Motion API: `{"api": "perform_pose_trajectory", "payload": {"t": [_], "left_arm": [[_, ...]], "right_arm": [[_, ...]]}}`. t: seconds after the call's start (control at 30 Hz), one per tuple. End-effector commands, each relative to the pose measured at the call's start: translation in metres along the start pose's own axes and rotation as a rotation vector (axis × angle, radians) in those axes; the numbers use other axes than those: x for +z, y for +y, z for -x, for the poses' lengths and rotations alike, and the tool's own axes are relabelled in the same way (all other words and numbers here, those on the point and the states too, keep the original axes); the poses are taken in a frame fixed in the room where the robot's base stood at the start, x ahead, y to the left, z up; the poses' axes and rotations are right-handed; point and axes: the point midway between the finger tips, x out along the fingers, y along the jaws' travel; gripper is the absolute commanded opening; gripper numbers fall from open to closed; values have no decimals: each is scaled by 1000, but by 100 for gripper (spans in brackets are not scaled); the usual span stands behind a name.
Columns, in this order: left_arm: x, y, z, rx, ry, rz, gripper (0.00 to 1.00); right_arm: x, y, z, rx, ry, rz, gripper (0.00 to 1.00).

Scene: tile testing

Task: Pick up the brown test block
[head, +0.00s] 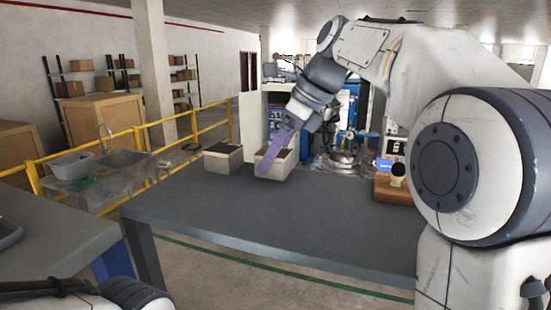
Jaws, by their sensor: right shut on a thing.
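A light open box (272,171) stands on the dark grey table (300,215), with a dark brown test block (284,154) showing at its top. My right gripper (267,166) reaches down over this box from the upper right. Its purple finger crosses the box's front and hides part of the block. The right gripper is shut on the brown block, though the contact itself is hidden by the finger. My left gripper is out of view; only part of my left arm shows at the bottom left.
A second light box (223,163) with a dark top stands just left of the first. A brown wooden block (393,190) with a cream and black tool (398,175) on it is at the table's right. The table's middle and front are clear.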

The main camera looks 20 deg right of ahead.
Motion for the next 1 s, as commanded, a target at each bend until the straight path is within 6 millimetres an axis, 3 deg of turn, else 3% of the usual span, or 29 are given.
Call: {"api": "perform_pose_trajectory", "payload": {"t": [0.6, 1.0], "left_arm": [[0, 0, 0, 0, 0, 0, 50], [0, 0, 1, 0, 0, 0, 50]], "right_arm": [[37, -1, 64, -4, -2, 2, 0], [46, 0, 81, -2, -2, 1, 0]]}}
